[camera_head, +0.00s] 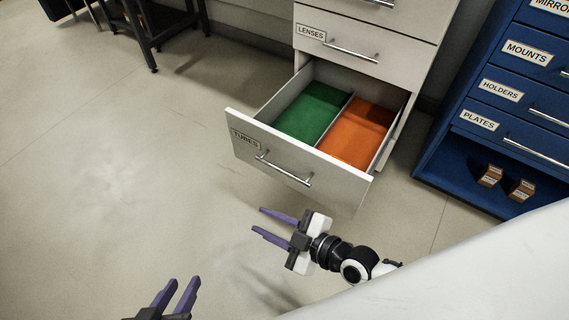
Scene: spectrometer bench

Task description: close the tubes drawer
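The tubes drawer (208,119) is the white drawer labelled TUBES, pulled out from the white cabinet, with a metal bar handle (283,171) on its front. Inside it are a green section (311,112) and an orange section (355,134) split by a thin divider. My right gripper (258,221) is below and in front of the drawer front, apart from it; its two purple fingers are spread and nothing shows between them. My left gripper (181,290) is at the bottom edge, further from the drawer, with its purple fingers apart and empty.
The LENSES drawer (370,42) above is shut. A blue cabinet (481,100) with labelled drawers stands at the right, with two small brown boxes (491,175) in its open bottom bay. A dark-legged table (150,30) is at the back left. The floor at left is clear.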

